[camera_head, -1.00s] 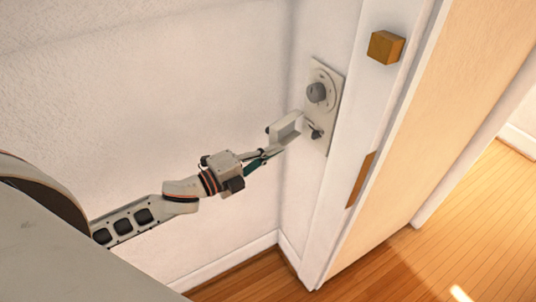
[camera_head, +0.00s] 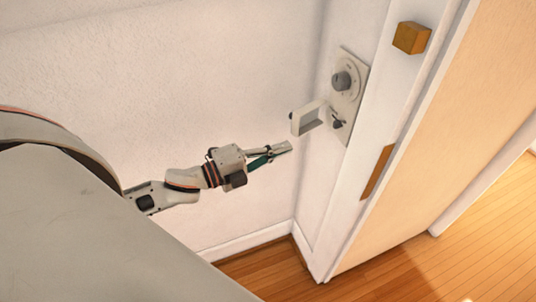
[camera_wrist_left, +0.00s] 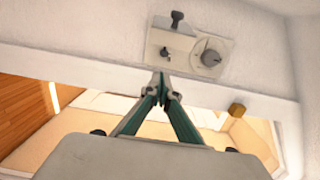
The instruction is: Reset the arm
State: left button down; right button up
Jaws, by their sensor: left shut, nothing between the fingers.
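My left gripper (camera_head: 283,149) is shut and empty. It is apart from the pale handle (camera_head: 310,117), to its lower left in the head view. The handle sticks out from a light wall plate (camera_head: 352,80) that also carries a round grey knob (camera_head: 342,81). In the left wrist view the shut fingers (camera_wrist_left: 161,80) point up toward the plate (camera_wrist_left: 185,52), with its knob (camera_wrist_left: 210,58) at the right. My right gripper is not in view.
A white wall (camera_head: 200,80) runs behind my left arm. A door edge with a brass block (camera_head: 411,38) and a brass strip (camera_head: 377,172) stands to the right of the plate. Wooden floor (camera_head: 440,260) shows through the opening at the lower right.

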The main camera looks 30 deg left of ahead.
pick_arm(q)
jog(key=shift+v, duration=1.8)
jog(key=shift+w+a, duration=0.1)
jog(key=shift+a, duration=0.1)
jog(key=s+f+n+g+y, duration=0.1)
jog(key=s+f+n+y, duration=0.15)
jog(key=f+n, duration=0.45)
jog(key=s+f+n+y, duration=0.1)
jog(key=f+n+y, duration=0.25)
jog(key=f, duration=0.45)
jog(key=s+d+f+n+g, duration=0.1)
jog(key=s+d+f+n, duration=0.2)
jog(key=f, duration=0.3)
jog(key=s+d+f+n+g, duration=0.2)
jog(key=s+d+f+n, duration=0.2)
jog(key=f+n, duration=0.2)
jog(key=shift+s+d+f+g, duration=0.3)
jog(key=shift+s+f, duration=0.05)
jog(key=shift+f, duration=0.2)
jog(key=shift+a, duration=0.1)
